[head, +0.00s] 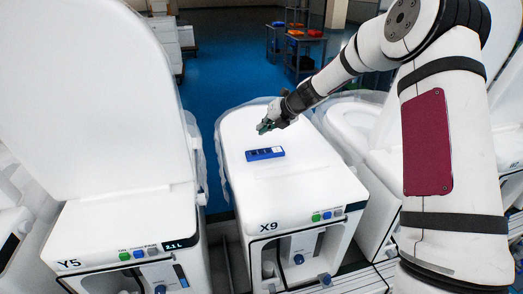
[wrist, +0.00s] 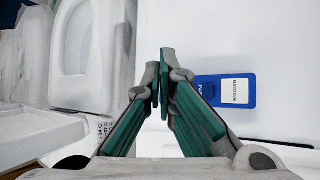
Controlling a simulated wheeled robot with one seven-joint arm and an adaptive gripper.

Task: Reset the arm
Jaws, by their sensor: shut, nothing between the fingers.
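My arm reaches in from the right of the head view. My gripper (head: 265,126) is over the white top of the toilet unit marked X9 (head: 285,185). In the wrist view my gripper (wrist: 160,85) has its two green fingers together at the tips, with nothing between them. A blue device with a white label (head: 265,154) lies flat on the X9 top, just below the fingertips in the head view. The blue device also shows in the wrist view (wrist: 236,90), right of the fingers and partly hidden by the right finger. I cannot tell how high the gripper is above the surface.
A toilet unit marked Y5 (head: 125,235) with its tall white lid (head: 90,95) raised stands to the left. Another white unit (head: 355,125) stands close on the right. Open blue floor (head: 220,50) and a cart with coloured bins (head: 300,40) are behind.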

